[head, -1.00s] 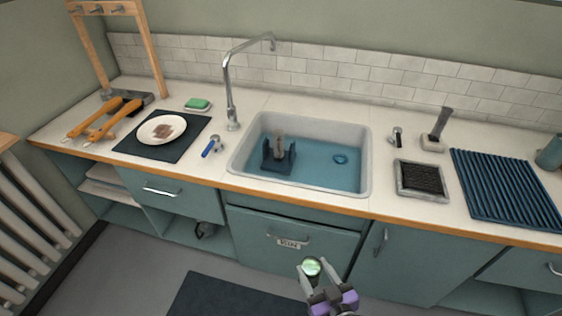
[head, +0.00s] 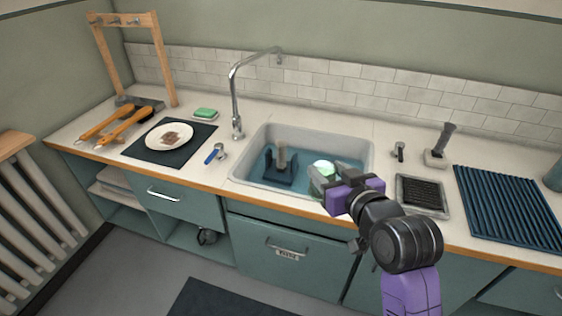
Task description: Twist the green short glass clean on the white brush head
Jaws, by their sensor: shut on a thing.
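My gripper (head: 322,182) is shut on the green short glass (head: 324,167), whose pale green round end shows between the fingers. It is over the right part of the sink (head: 250,157). My arm hides the sink's front right corner.
A tall chrome tap (head: 236,95) rises behind the sink's left side. A dirty plate (head: 169,136) lies on a dark mat to the left. A dark pad in a grey tray (head: 422,194) and a ribbed blue drying mat (head: 508,205) lie to the right.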

